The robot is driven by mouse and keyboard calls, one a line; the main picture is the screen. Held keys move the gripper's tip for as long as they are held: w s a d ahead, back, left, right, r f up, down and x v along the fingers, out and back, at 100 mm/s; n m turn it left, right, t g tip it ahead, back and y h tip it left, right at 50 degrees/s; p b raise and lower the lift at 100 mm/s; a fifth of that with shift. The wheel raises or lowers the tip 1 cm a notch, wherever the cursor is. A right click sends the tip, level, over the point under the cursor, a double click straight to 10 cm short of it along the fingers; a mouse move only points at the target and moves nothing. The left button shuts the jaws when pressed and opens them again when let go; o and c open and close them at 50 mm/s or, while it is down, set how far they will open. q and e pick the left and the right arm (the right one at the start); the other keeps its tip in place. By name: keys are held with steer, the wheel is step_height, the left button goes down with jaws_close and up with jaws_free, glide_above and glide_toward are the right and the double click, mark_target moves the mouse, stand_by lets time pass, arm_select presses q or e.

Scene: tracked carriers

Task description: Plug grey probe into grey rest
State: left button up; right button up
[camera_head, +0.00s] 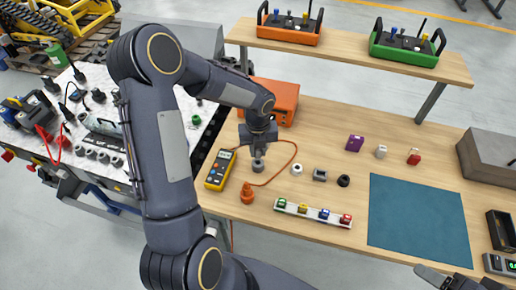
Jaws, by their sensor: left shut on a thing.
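My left gripper (258,142) is over the wooden table, pointing down, shut on a small grey piece that I take for the grey probe (258,153); the fingers hide most of it. Directly below is a dark grey round holder, which looks like the grey rest (258,166). The probe's lower end is at or just above the rest; I cannot tell whether it is inside. My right gripper (462,281) shows only partly at the bottom right edge, and its jaws are unclear.
A yellow meter (220,169) with a red lead lies left of the rest, an orange holder (247,193) in front. A white ring (296,169), grey block (320,174) and black ring (343,181) stand to the right. An orange case (280,100) is behind. The blue mat (418,220) is clear.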

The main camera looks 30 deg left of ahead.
mark_target(258, 156)
arm_select(q)
steer(key=shift+f+b, duration=1.2)
steer(key=shift+f, duration=0.65)
steer(key=o, duration=1)
steer(key=shift+o, duration=0.2)
steer(key=shift+r, duration=0.1)
step_height(258, 156, up, 8)
steer(key=shift+f, duration=0.15)
steer(key=s+d+r+n+t+h, duration=0.1)
steer(key=s+d+r+n+t, duration=0.1)
steer(key=s+r+n, duration=0.95)
steer(key=s+d+n+t+h, duration=0.2)
steer(key=s+d+n, duration=0.3)
steer(key=s+n, duration=0.5)
steer(key=n+t, duration=0.1)
steer(key=n, duration=0.7)
steer(key=shift+s+d+n+t+h, duration=0.15)
steer(key=shift+s+n+t+h, duration=0.15)
steer(key=shift+s+n+h, duration=0.1)
